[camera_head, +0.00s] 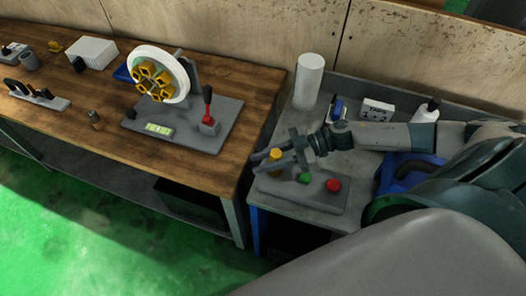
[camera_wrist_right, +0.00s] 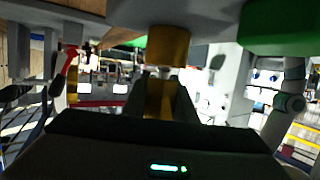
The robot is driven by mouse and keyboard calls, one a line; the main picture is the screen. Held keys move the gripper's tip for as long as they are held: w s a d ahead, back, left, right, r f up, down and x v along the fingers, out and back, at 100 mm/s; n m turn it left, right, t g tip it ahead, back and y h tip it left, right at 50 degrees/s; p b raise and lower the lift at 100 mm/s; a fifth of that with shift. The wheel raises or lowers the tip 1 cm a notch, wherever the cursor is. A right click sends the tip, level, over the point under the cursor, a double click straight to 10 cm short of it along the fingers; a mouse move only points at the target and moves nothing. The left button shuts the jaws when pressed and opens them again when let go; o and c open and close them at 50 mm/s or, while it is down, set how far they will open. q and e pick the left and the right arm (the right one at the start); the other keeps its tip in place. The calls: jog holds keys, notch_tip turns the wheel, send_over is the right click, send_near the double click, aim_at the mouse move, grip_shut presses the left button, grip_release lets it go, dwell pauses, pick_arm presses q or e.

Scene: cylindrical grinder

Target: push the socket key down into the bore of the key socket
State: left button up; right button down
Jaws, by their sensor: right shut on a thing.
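The socket key (camera_head: 276,154) is a small yellow piece held between the fingers of my right gripper (camera_head: 278,163), above the grey button panel. In the right wrist view the key (camera_wrist_right: 160,98) shows as a yellow block between the dark fingers. A yellow cylinder, which looks like the key socket (camera_wrist_right: 168,44), is fixed to the panel in line with the key. A short pale piece shows between the two. I cannot tell how far it is inside the bore, which is hidden. My left gripper is not in view.
The grey panel (camera_head: 325,200) carries a green button (camera_head: 304,178) and a red button (camera_head: 334,185) close beside my gripper. A white cylinder (camera_head: 308,80), a small box (camera_head: 377,107) and a bottle (camera_head: 426,111) stand behind. A wooden bench (camera_head: 190,160) with a wheel fixture (camera_head: 160,75) is at left.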

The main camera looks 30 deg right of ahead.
jog(key=c, duration=1.4)
grip_release()
jog(key=shift+o, duration=0.2)
jog(key=shift+s+d+b, duration=0.3)
jog(key=shift+d+b, duration=0.15)
jog(key=shift+d, duration=0.3)
jog(key=b+v, duration=0.5)
jog(key=v, duration=1.1)
jog(key=shift+r, duration=0.2)
jog(key=shift+a, duration=0.1)
